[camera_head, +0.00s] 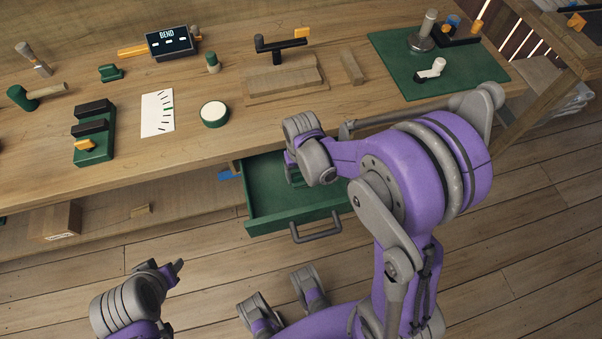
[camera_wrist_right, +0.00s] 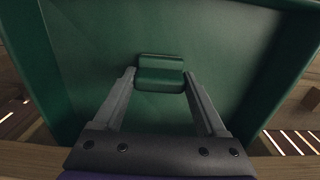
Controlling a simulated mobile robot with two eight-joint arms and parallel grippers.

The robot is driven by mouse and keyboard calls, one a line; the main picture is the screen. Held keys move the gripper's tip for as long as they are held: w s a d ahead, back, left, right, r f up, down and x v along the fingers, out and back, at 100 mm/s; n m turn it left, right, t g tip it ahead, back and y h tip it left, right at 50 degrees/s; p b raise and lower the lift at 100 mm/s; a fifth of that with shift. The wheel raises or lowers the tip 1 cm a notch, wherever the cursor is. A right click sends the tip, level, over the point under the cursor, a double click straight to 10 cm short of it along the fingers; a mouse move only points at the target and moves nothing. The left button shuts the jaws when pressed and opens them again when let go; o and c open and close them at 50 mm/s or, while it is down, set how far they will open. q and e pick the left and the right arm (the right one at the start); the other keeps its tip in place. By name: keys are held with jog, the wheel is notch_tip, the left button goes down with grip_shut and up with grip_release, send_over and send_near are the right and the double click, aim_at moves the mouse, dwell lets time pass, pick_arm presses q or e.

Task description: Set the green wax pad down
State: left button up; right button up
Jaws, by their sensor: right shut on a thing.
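The green wax pad (camera_wrist_right: 160,80) is a small dark green block with a raised ridge, between the fingertips of my right gripper (camera_wrist_right: 160,78) in the wrist view. My right gripper is shut on it, over the green inside of the open drawer (camera_head: 262,187). In the head view a bit of the pad (camera_head: 293,176) shows below my wrist; the rest is hidden. I cannot tell whether it touches the drawer bottom. My left gripper (camera_head: 166,269) is low at the left, away from the bench; its jaw opening is unclear.
The drawer's grey handle (camera_head: 316,230) faces the floor. Above it, the wooden bench (camera_head: 215,150) carries a round white-topped green tin (camera_head: 214,113), a marked white card (camera_head: 157,113), a green block (camera_head: 110,73), a display (camera_head: 172,42) and a green mat (camera_head: 480,72).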

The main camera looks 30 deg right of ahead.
jog(key=shift+f, duration=0.15)
jog(key=o, duration=1.1)
jog(key=shift+r, duration=0.3)
notch_tip(320, 180, up, 11)
jog(key=p, duration=0.2)
jog(key=shift+s+a+r+n+t, duration=0.55)
jog(key=shift+s+t, duration=0.3)
jog(key=shift+s, duration=1.05)
jog(key=shift+s+a+r+n+t, duration=0.3)
jog(key=shift+s+a+r+t, duration=0.4)
jog(key=shift+s, duration=1.15)
jog(key=shift+s+a+r+n+t, duration=0.5)
jog(key=shift+s+t, duration=0.45)
jog(key=shift+s, duration=0.95)
